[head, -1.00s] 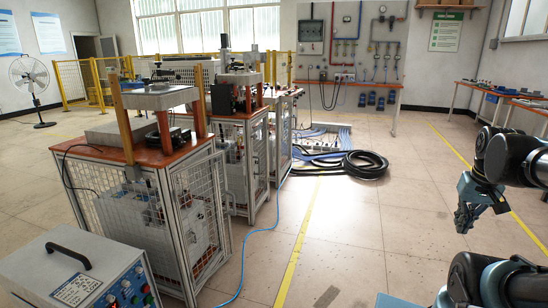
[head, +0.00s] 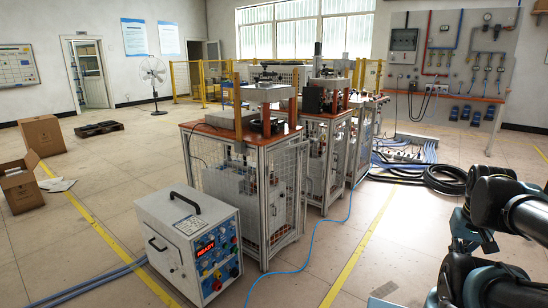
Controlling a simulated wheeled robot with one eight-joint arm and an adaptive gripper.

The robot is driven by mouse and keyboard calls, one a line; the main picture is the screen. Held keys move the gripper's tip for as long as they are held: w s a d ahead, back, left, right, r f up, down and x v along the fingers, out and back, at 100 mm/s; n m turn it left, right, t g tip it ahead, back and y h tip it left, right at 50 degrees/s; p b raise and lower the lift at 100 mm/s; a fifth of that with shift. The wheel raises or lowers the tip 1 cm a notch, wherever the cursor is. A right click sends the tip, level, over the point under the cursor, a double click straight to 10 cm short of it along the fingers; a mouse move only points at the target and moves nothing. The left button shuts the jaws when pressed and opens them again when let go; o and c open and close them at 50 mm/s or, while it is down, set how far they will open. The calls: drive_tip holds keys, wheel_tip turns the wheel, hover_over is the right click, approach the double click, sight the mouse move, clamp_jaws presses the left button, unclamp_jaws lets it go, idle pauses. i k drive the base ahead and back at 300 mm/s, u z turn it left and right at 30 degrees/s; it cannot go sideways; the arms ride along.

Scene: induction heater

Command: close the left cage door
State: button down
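The nearest cage (head: 187,163) is a grey metal frame with wire mesh sides under an orange-brown top, left of centre in the head view. Grey equipment shows inside it. A mesh panel (head: 289,190) is on its right side and looks like a door; I cannot tell for sure whether it is ajar. Which door is the left one is unclear, and the cage's far sides are hidden. My gripper (head: 468,243) is at the lower right, well apart from the cage, partly overlapped by my dark arm links. Its fingers are too small and dark to read.
A white control box (head: 176,235) with a red display stands before the cage. More cages (head: 325,165) stand behind. A blue hose (head: 306,250) and black coiled cable (head: 442,180) lie on the floor. Cardboard boxes (head: 42,135) are left.

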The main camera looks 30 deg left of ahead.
sight(307, 142)
drive_tip(key=u, duration=0.55)
drive_tip(key=k, duration=0.75)
drive_tip(key=u, duration=0.8)
drive_tip(key=i, duration=1.5)
drive_tip(key=z, duration=1.15)
drive_tip(key=i, duration=0.65)
drive_tip(key=z, duration=0.45)
